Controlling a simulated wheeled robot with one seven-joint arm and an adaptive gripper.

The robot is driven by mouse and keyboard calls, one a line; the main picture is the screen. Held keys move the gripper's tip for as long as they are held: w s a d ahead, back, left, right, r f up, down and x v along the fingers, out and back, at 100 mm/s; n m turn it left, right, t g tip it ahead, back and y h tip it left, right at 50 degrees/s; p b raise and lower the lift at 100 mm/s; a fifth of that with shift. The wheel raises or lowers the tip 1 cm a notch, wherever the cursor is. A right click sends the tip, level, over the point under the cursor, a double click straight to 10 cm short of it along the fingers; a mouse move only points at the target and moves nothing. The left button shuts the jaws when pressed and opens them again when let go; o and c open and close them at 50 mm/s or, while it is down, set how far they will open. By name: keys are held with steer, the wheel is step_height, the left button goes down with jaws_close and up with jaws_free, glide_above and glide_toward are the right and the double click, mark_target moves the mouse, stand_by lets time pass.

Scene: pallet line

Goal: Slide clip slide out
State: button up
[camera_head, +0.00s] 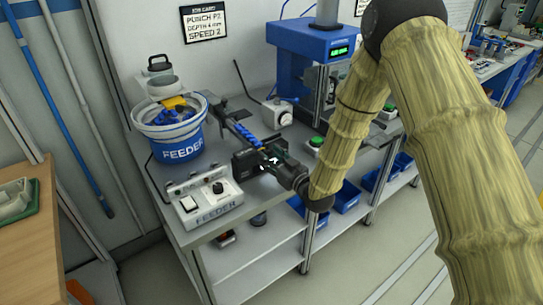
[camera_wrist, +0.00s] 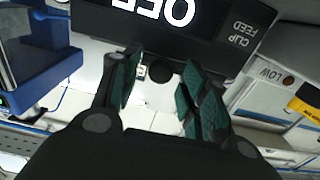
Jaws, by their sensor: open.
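A black block (camera_head: 245,160) sits at the end of the feeder track on the workbench. In the wrist view a black panel (camera_wrist: 205,22) carries a "CLIP FEED" label and large upside-down white letters, cut off at the top. A dark round knob (camera_wrist: 160,72) lies just below the panel. It may belong to the clip slide, but I cannot tell for sure. My gripper (camera_wrist: 162,66) is open, with a teal-padded finger on each side of the knob and no clear contact. In the head view my gripper (camera_head: 270,163) is at the block and hides part of it.
A blue feeder bowl (camera_head: 180,150) stands behind left, with blue pieces on the track (camera_head: 243,132). A feeder control box (camera_head: 207,200) is at the front. A blue press (camera_head: 300,50) stands behind right. Blue bins (camera_head: 347,196) are on the lower shelf.

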jaws_close()
steer(key=w+d, duration=0.1)
steer(key=d, duration=0.1)
steer(key=w+d+b, duration=0.1)
steer(key=w+d, duration=0.1)
steer(key=w+d+b, duration=0.1)
steer(key=d, duration=0.1)
steer(key=shift+w, duration=0.25)
steer(key=shift+w+d+r, duration=0.1)
steer(key=shift+d, duration=0.05)
steer(key=shift+c, duration=1.3)
jaws_free()
steer(key=shift+d, duration=0.1)
steer(key=shift+o, duration=1.3)
steer(key=shift+w+d, duration=0.1)
